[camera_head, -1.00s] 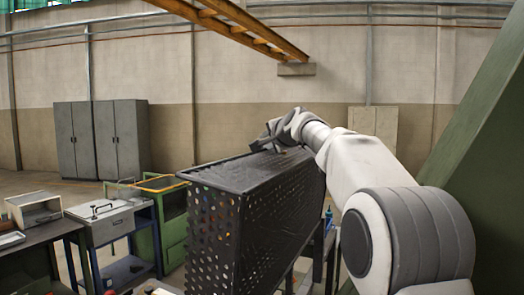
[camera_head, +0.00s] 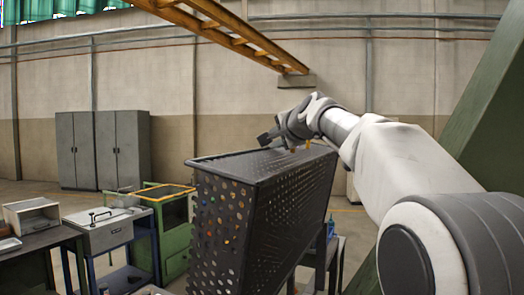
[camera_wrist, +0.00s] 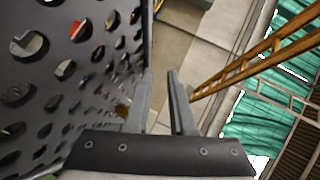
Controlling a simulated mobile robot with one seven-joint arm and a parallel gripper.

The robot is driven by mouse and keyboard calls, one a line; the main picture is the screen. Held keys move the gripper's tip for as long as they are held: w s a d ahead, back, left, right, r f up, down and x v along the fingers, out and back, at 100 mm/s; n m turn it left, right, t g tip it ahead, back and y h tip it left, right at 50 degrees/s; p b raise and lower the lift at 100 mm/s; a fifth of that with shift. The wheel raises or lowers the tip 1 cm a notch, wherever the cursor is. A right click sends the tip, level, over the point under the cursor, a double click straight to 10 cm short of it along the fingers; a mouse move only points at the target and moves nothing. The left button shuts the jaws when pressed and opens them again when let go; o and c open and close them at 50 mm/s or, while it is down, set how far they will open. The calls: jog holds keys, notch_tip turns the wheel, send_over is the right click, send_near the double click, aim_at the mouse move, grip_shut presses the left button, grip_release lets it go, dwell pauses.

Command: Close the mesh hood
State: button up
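The mesh hood (camera_head: 285,205) is the large black perforated box in the middle of the head view. Its round holes show coloured things behind them. Its perforated panel fills the left of the wrist view (camera_wrist: 75,85). My gripper (camera_head: 268,138) is at the hood's far top edge in the head view, where its fingers are small and hard to make out. In the wrist view the two fingers (camera_wrist: 160,90) are apart, with floor showing between them. The left finger is close beside the panel's edge; I cannot tell whether it touches.
Grey cabinets (camera_head: 102,150) are by the back wall. An orange ladder-like beam (camera_head: 225,30) hangs overhead. A sloping green beam (camera_head: 480,110) is at the right.

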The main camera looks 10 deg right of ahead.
aim_at(288, 158)
jog(key=shift+s+d+f+b, duration=0.2)
jog(key=shift+s+d+b, duration=0.1)
jog(key=shift+s+d, duration=0.4)
jog(key=shift+a+b+v, duration=0.15)
jog(key=shift+b+v, duration=0.5)
jog(key=shift+v, duration=0.9)
jog(key=shift+a+b+v, duration=0.15)
jog(key=shift+b+v, duration=0.5)
jog(key=shift+v, duration=0.9)
jog(key=shift+s, duration=0.25)
jog(key=b+v, duration=0.1)
jog(key=v, duration=1.6)
jog(key=shift+s+b, duration=0.2)
jog(key=shift+b, duration=0.2)
